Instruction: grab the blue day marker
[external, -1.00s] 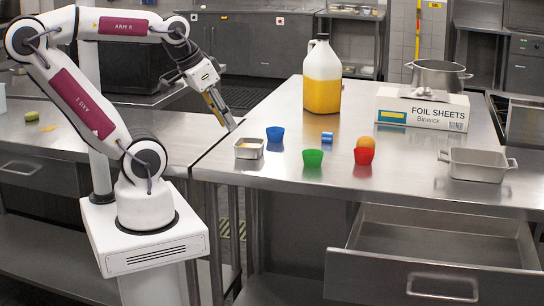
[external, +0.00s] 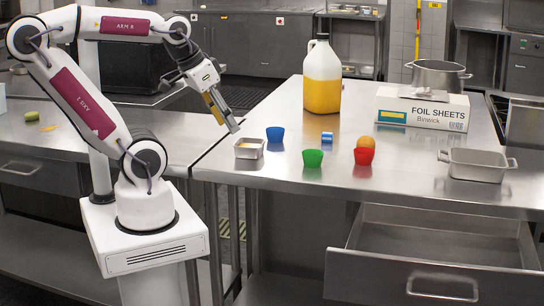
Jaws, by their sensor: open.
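A small blue block with a white band, which looks like the blue day marker (external: 327,137), lies on the steel table between the cups and the jug. My gripper (external: 233,126) hangs at the left edge of the table, pointing down and to the right. It is open and empty, well to the left of the marker and apart from it. The finger gap is hard to see at this size.
A small metal tin (external: 249,148) is just below my gripper. A blue cup (external: 275,134), green cup (external: 312,158) and red cup (external: 363,156) surround the marker loosely. An orange ball (external: 367,142), yellow jug (external: 322,90) and foil box (external: 421,112) stand nearby.

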